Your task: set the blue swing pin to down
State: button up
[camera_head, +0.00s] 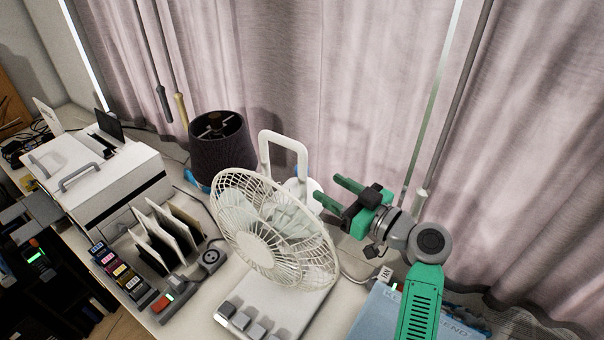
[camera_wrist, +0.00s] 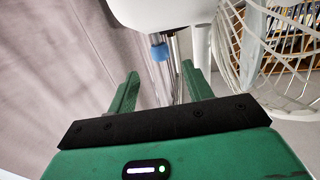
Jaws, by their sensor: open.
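A blue piece (camera_wrist: 160,52), which looks like the blue swing pin, shows in the wrist view on a pale metallic stem below the white fan housing (camera_wrist: 165,12). I cannot clearly pick it out in the head view. My gripper (camera_head: 327,187) is open and empty behind the white desk fan (camera_head: 272,235), its green fingers pointing left toward the fan's rear. In the wrist view, the gripper (camera_wrist: 160,70) has the blue piece between its two fingertips in the picture, seemingly just beyond them. I cannot tell the exact gap.
The wire fan cage (camera_wrist: 290,50) is close on the right in the wrist view. A dark lampshade (camera_head: 219,146) stands left of the fan, with a white loop handle (camera_head: 283,142) between. Curtains (camera_head: 350,70) hang behind. A file sorter (camera_head: 165,235) stands front left.

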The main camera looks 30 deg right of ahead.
jog(key=p+x, duration=0.1)
jog(key=x, duration=0.6)
jog(key=shift+w+a, duration=0.15)
jog(key=shift+w, duration=0.2)
grip_shut()
